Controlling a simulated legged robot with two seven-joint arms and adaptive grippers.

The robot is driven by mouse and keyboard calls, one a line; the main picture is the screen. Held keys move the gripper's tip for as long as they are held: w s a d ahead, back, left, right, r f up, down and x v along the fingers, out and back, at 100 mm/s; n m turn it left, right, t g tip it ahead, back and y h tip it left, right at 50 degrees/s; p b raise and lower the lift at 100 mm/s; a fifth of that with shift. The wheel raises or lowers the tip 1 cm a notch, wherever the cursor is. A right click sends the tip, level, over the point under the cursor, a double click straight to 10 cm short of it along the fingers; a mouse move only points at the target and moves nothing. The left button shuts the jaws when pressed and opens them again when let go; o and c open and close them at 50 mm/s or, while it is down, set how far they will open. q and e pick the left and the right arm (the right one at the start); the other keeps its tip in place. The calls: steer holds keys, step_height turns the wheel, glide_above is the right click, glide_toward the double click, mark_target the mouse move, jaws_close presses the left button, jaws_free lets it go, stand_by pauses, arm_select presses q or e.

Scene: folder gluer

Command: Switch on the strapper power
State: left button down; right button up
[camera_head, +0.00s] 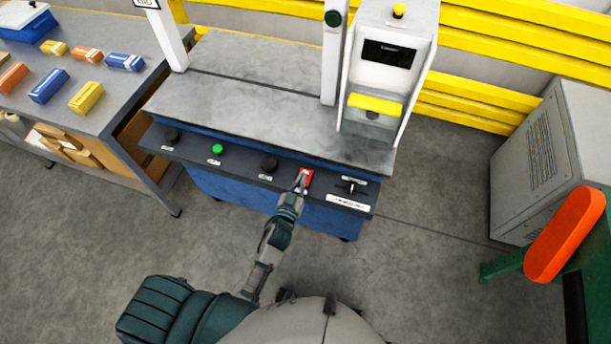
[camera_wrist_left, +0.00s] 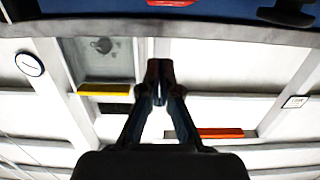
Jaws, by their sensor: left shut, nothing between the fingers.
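The strapper (camera_head: 250,110) is a machine with a grey top and a blue base. Along its front runs a dark control panel (camera_head: 240,168). The panel carries a black knob (camera_head: 171,137), a green button (camera_head: 217,149), another black knob (camera_head: 269,164), a red switch (camera_head: 307,175) and a black handle-like switch (camera_head: 351,187) near the right end. My left gripper (camera_head: 301,181) is shut and empty, at the red switch and partly covering it; I cannot tell whether they touch. In the left wrist view its fingertips (camera_wrist_left: 160,72) are together. My right gripper is out of view.
A table (camera_head: 125,95) with small coloured boxes stands at left. A white unit with a yellow flap (camera_head: 375,104) rises at the strapper's right end. A grey cabinet (camera_head: 530,170) and an orange-and-green object (camera_head: 565,235) stand at right. Floor in front is open.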

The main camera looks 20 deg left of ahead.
mark_target(302, 170)
arm_select(q)
steer(key=w, duration=0.2)
steer(key=w+a, duration=0.1)
steer(key=shift+w+f, duration=0.15)
steer(key=shift+w, duration=0.25)
steer(key=f, duration=0.1)
steer(key=f+b, duration=0.1)
steer(key=f, duration=0.1)
steer(key=shift+w+a, duration=0.1)
steer(key=shift+a, duration=0.1)
steer(key=shift+f, duration=0.35)
steer(key=shift+w+d+f, duration=0.1)
steer(key=shift+d+f, duration=0.1)
steer(key=shift+d, duration=0.15)
steer(key=shift+d+r, duration=0.1)
steer(key=shift+d, duration=0.2)
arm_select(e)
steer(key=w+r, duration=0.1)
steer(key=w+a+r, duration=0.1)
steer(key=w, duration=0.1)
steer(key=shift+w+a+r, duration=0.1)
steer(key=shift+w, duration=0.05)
arm_select(q)
steer(key=shift+a, duration=0.1)
